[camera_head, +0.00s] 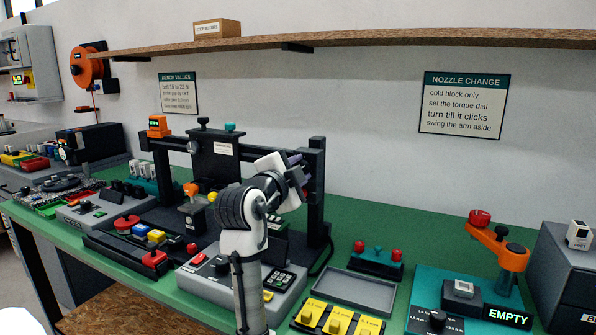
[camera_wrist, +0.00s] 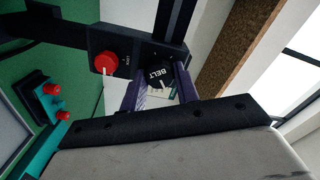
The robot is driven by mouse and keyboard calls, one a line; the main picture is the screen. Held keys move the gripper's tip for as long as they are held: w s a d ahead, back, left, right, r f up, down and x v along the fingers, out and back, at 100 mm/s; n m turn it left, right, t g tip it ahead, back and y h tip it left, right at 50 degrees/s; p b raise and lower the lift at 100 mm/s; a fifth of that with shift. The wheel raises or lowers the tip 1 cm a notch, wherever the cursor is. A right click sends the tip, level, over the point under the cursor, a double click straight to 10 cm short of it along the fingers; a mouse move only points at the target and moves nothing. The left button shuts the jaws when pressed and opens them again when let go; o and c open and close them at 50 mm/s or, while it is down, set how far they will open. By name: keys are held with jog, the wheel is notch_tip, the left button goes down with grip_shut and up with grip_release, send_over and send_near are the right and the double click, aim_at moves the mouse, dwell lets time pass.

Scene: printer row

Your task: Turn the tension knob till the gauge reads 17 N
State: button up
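In the wrist view a black piece marked BELT (camera_wrist: 160,74) shows between the two purple fingers of my gripper (camera_wrist: 158,85). It looks like the knob, with a pale mark below the lettering. The fingers stand apart, one on each side of it. I cannot tell whether they touch it. In the head view my gripper (camera_head: 297,172) is at the right upright of the black printer frame (camera_head: 316,190). The knob is hidden there behind my gripper. I cannot make out a gauge reading in either view.
A red knob (camera_wrist: 104,63) on a black plate sits close to the left of my fingers. A grey control box (camera_head: 215,283), an empty grey tray (camera_head: 358,289) and an orange swing arm (camera_head: 499,244) stand on the green bench. A wooden shelf (camera_head: 380,38) runs above.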

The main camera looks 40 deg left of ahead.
jog(key=o, duration=0.4)
jog(key=b+v, duration=0.2)
jog(key=v, duration=1.1)
jog(key=shift+s, duration=0.4)
